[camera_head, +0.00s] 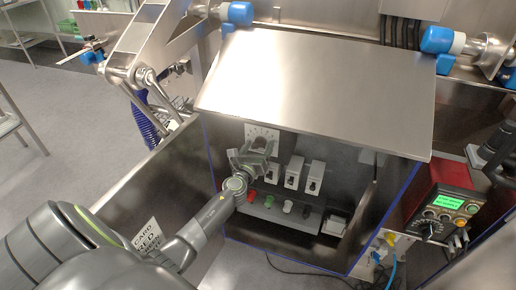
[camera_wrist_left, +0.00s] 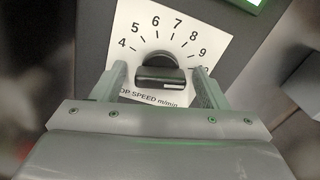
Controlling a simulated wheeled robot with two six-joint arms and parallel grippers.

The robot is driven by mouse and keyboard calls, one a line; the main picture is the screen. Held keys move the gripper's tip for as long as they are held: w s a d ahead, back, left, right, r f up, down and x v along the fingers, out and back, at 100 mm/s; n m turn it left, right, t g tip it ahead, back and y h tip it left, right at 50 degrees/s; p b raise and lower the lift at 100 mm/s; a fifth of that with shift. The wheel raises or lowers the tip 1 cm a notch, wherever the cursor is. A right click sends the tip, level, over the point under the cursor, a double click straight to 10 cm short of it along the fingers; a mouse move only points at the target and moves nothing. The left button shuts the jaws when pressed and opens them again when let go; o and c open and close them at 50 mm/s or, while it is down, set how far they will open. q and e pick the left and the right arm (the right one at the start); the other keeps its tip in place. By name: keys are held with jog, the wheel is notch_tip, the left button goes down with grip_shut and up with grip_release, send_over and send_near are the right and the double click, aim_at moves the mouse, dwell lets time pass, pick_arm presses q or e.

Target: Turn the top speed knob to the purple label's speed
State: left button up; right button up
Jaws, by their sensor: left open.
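The top speed dial (camera_wrist_left: 205,35) is a white plate with numbers from 4 upward and the words "TOP SPEED m/min", tilted in the left wrist view. Its black knob (camera_wrist_left: 160,72) has a white mark at its lower right, near the high-number end. My left gripper (camera_wrist_left: 160,82) is open, with one finger on each side of the knob and a small gap visible at both sides. In the head view the left gripper (camera_head: 254,153) reaches under the steel hood in front of the dial plate (camera_head: 262,131). No purple label can be made out.
A sloped steel hood (camera_head: 320,90) overhangs the panel. White switch modules (camera_head: 294,172) stand right of the gripper, above a row with a red button (camera_head: 251,196) and others. A red control box (camera_head: 440,205) with a green screen is at right. A printed card (camera_head: 150,238) is at lower left.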

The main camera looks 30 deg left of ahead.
pick_arm(q)
jog(key=c, duration=1)
jog(key=shift+n+b, duration=0.3)
jog(key=shift+n, duration=0.4)
jog(key=n+b, duration=0.2)
jog(key=n, duration=0.4)
jog(key=shift+f, duration=0.15)
jog(key=n+b, duration=0.1)
jog(key=n, duration=0.2)
jog(key=shift+n+b, duration=0.3)
jog(key=shift+b, duration=0.05)
jog(key=shift+n+b, duration=0.65)
jog(key=shift+n, duration=1.35)
